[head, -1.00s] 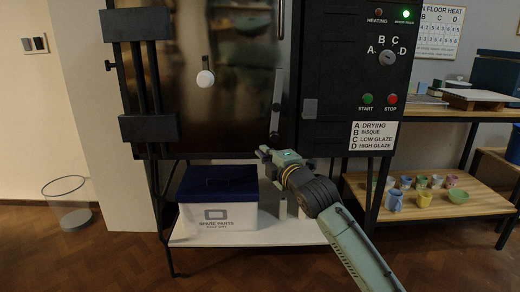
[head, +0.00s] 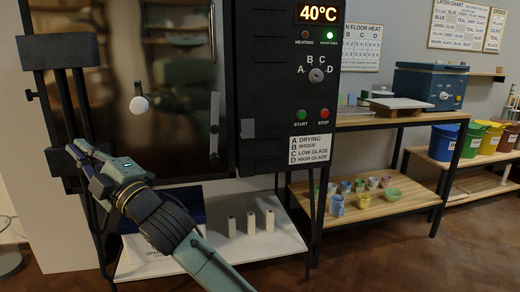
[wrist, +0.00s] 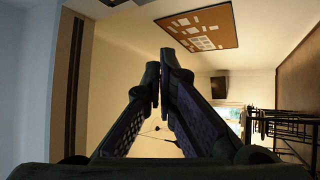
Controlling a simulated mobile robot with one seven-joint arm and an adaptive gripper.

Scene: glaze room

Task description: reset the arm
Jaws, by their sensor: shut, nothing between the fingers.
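The kiln's control panel (head: 317,75) is right of the door and reads 40°C, with a lit green lamp. I cannot tell whether the gripper touches the kiln frame behind it.
The kiln's lower shelf (head: 270,250) holds white posts (head: 250,222) and a bin mostly hidden by my arm. To the right, a wooden table (head: 415,115) has cups on its lower board (head: 395,205). Coloured buckets (head: 467,140) stand farther right. Floor is free in front.

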